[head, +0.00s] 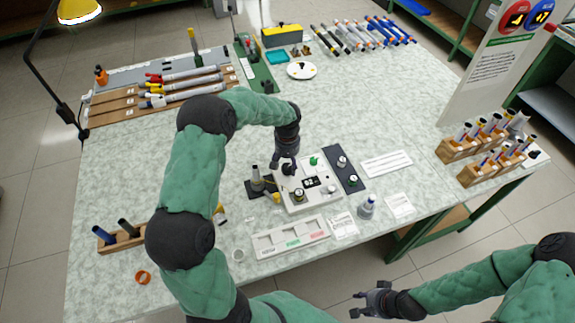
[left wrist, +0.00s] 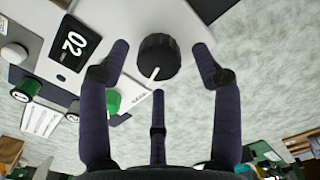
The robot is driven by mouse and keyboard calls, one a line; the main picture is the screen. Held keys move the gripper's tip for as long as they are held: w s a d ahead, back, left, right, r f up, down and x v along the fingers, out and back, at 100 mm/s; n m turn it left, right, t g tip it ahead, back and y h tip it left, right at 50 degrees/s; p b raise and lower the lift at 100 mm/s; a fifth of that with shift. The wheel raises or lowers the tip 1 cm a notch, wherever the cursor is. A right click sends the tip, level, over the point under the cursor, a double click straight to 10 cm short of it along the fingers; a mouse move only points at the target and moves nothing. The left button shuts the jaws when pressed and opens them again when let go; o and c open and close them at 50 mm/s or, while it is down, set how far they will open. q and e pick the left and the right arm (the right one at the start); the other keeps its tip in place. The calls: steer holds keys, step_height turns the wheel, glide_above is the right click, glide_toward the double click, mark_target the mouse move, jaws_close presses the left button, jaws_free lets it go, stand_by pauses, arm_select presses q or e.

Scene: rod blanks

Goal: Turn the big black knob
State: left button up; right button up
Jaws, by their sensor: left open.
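The big black knob (left wrist: 158,57) with a white pointer line sits on the white panel device (head: 310,202), near one edge of it. My left gripper (head: 287,163) is over the device's back left part in the head view and hides much of the knob. In the left wrist view the fingers of this gripper (left wrist: 160,65) are open, one on each side of the knob, with visible gaps, and a third finger is below it. The display (left wrist: 70,46) reads 02. My right gripper (head: 360,303) is empty, fingers apart, off the table's front edge.
A green knob (left wrist: 112,102) is close to one finger. A dark strip with knobs (head: 344,167) lies right of the device, and a compartment tray (head: 290,239) lies in front. Rod racks (head: 482,172) stand at the table's right end.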

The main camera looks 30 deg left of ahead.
mark_target(288, 166)
arm_select(q)
step_height(288, 166, up, 11)
steer(key=shift+f, duration=0.2)
stand_by(0.6)
